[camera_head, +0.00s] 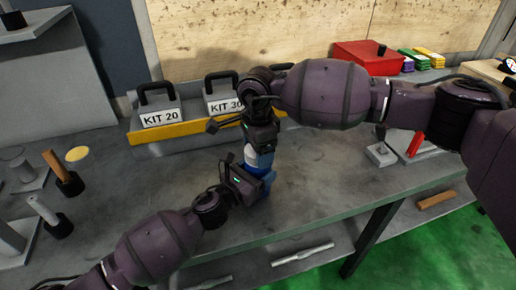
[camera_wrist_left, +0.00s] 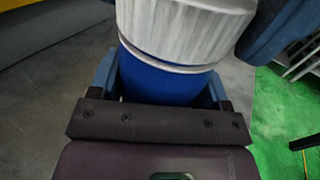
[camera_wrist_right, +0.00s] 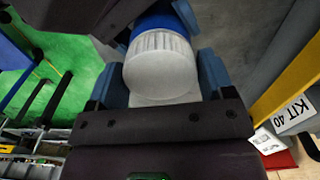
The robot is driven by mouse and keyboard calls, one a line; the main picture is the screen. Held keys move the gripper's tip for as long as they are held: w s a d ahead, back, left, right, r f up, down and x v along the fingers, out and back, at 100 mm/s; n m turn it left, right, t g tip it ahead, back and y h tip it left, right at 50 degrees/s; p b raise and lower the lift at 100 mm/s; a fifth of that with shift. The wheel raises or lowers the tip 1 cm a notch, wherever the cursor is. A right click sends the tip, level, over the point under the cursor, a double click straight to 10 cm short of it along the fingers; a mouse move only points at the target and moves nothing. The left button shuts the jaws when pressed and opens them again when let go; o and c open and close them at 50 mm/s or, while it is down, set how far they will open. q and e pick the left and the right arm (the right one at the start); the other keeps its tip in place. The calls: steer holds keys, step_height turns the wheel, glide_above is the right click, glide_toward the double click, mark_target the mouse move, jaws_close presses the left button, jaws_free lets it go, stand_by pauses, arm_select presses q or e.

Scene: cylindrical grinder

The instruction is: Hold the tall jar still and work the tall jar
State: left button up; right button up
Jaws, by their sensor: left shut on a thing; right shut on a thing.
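The tall jar (camera_head: 266,172) stands near the front edge of the grey workbench, with a blue body and a ridged whitish lid. Both my grippers hide much of it in the head view. My left gripper (camera_head: 262,182) is shut on the blue body (camera_wrist_left: 160,78), low on the jar. My right gripper (camera_head: 262,148) comes from above and is shut on the lid (camera_wrist_right: 160,68). In the left wrist view the ridged lid (camera_wrist_left: 185,28) sits on top of the body. The jar looks upright; I cannot tell how tight the lid is.
A yellow-edged tray (camera_head: 165,135) behind holds kit weights marked KIT 20 (camera_head: 158,115) and KIT 30 (camera_head: 222,105). A red box (camera_head: 365,58) stands at the back right. Dark-based posts (camera_head: 66,178) stand at left. The workbench (camera_head: 320,190) is clear right of the jar.

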steer(key=m, duration=0.5)
steer(key=shift+m, duration=0.3)
steer(key=m, duration=0.6)
steer(key=o, duration=1)
steer(key=shift+r, duration=0.1)
step_height(320, 180, up, 12)
arm_select(q)
steer(key=o, duration=1.8)
steer(key=v, duration=1)
steer(key=shift+s+a+p, duration=0.25)
steer(key=shift+a+p, duration=0.05)
arm_select(e)
steer(key=shift+s+r, duration=0.1)
steer(key=shift+r, duration=0.5)
